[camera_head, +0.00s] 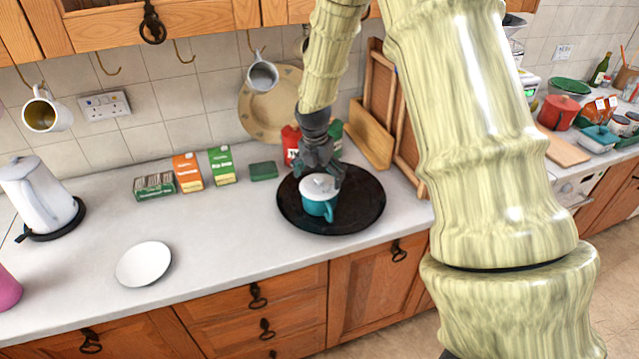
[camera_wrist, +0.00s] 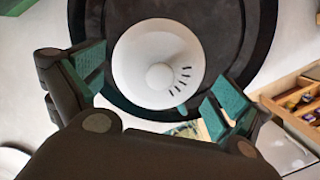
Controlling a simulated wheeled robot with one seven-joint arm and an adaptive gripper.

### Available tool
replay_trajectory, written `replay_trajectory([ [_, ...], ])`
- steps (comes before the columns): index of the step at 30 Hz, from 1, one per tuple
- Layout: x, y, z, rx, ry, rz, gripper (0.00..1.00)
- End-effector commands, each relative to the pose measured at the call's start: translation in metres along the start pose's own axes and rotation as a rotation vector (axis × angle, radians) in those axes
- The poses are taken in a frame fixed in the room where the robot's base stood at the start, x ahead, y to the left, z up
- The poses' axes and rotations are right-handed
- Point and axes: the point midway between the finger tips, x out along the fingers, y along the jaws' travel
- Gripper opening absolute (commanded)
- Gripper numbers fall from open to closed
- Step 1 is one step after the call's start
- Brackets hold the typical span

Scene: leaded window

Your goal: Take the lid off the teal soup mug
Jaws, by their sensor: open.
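The teal soup mug (camera_head: 318,209) stands upright on a round black tray (camera_head: 352,219) on the counter. Its white lid (camera_head: 318,186) sits on top; in the wrist view the lid (camera_wrist: 143,50) shows from above as a white disc with a round knob and short dark marks. My gripper (camera_head: 330,172) is just above and behind the lid. In the wrist view my gripper (camera_wrist: 160,84) is open, with one teal-padded finger on each side of the lid. Most of the mug is hidden under the lid in the wrist view.
A white plate (camera_head: 143,264) lies on the counter to the left. Several small boxes (camera_head: 187,172) and a green tin (camera_head: 264,171) stand near the wall. The counter between plate and tray is clear.

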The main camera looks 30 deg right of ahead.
Motion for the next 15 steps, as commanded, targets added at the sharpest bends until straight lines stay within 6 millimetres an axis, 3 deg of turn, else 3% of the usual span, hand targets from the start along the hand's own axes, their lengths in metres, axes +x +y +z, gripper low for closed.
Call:
replay_trajectory([
  [6,0.012,0.0,0.0,0.001,0.0,0.0,1.0],
  [14,0.013,0.0,0.0,0.001,-0.001,0.001,1.0],
  [15,0.013,0.0,0.0,0.001,-0.001,0.001,0.95],
])
